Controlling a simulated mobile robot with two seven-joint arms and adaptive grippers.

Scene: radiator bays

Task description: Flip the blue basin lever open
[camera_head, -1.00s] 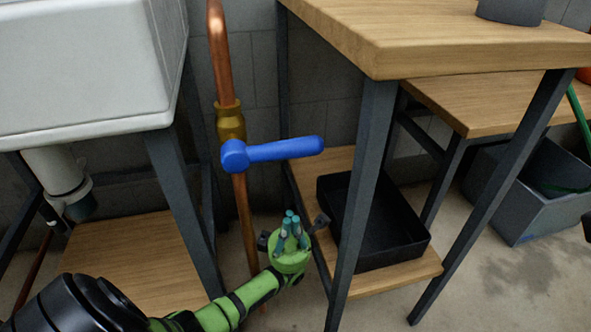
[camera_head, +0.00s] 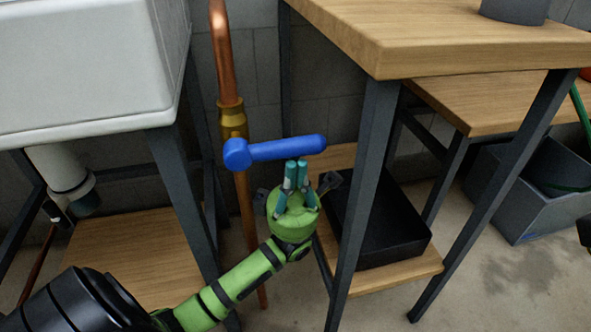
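The blue basin lever (camera_head: 285,149) sticks out to the right, nearly level, from a brass valve (camera_head: 233,122) on an upright copper pipe. Its rounded hub is at the left end, in front of the pipe. My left gripper (camera_head: 297,165), green with teal fingers, points up just below the outer half of the lever. Its fingertips are close together with nothing seen between them. The tips reach the lever's lower edge in the picture; I cannot tell if they touch it. My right gripper is not recognisable in view.
A white basin (camera_head: 80,75) on dark legs stands at the left, with its drain below. A wooden bench (camera_head: 400,45) stands at the right, its dark leg close to my gripper. A black tray (camera_head: 385,225) sits on its lower shelf. A grey bin (camera_head: 525,200) stands farther right.

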